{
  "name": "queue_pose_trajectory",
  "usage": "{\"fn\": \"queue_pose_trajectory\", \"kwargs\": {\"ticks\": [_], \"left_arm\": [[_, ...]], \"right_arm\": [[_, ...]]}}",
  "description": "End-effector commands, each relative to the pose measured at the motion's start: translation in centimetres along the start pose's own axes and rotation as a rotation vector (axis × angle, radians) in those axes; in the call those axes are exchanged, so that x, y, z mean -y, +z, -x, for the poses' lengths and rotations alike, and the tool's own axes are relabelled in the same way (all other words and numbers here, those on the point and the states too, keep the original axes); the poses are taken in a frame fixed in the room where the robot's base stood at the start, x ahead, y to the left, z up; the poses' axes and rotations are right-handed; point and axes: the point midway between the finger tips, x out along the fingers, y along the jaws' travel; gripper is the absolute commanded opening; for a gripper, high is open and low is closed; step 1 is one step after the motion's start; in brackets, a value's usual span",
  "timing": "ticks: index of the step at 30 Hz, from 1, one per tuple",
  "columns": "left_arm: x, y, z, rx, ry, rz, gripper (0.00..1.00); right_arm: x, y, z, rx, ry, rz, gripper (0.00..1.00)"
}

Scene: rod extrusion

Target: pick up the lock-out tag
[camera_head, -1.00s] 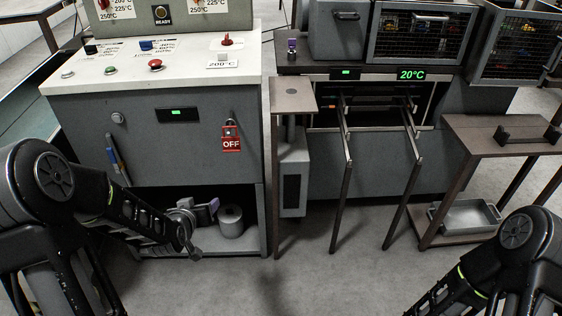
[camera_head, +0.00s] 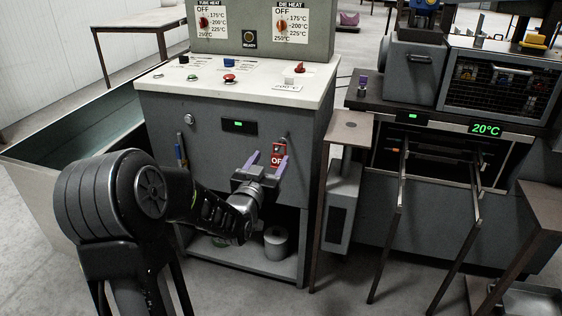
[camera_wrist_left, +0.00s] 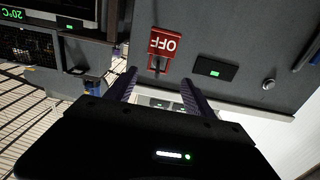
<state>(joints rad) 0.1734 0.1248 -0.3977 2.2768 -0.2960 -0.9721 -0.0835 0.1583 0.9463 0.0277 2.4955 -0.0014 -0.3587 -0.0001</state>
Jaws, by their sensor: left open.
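The lock-out tag (camera_head: 278,155) is a small red plate marked OFF, hanging on the grey front of the control cabinet. My left gripper (camera_head: 268,162) is open and points at the cabinet front, with its purple fingers close to the tag. One finger covers part of the tag in the head view. In the left wrist view the tag (camera_wrist_left: 163,44) appears upside down beyond the gap between the open fingers (camera_wrist_left: 158,78). The gap looks empty, and the tag looks apart from the fingers. My right gripper is out of view.
The cabinet's pale sloped panel (camera_head: 265,83) carries knobs and buttons. A pen-like blue tool (camera_head: 181,155) hangs at its left. A lower shelf holds a grey roll (camera_head: 276,243). A side stand (camera_head: 349,126) and an oven-like machine (camera_head: 410,165) with projecting rails stand right.

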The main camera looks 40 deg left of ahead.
Motion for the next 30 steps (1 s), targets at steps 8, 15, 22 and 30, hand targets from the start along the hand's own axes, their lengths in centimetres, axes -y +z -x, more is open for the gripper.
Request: {"fn": "queue_pose_trajectory", "kwargs": {"ticks": [8, 15, 22, 30], "left_arm": [[-0.1, 0.0, -2.3, 0.0, 0.001, -0.001, 0.62], [-0.1, 0.0, -2.4, 0.001, 0.001, 0.0, 0.62], [-0.4, 0.1, -4.5, 0.001, 0.002, 0.0, 0.62], [-0.5, 0.0, -7.5, 0.001, 0.002, 0.0, 0.62]], "right_arm": [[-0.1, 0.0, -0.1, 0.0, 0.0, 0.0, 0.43], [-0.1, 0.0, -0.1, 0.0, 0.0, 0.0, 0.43], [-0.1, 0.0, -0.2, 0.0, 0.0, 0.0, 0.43], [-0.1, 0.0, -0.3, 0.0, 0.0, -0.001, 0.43]]}}
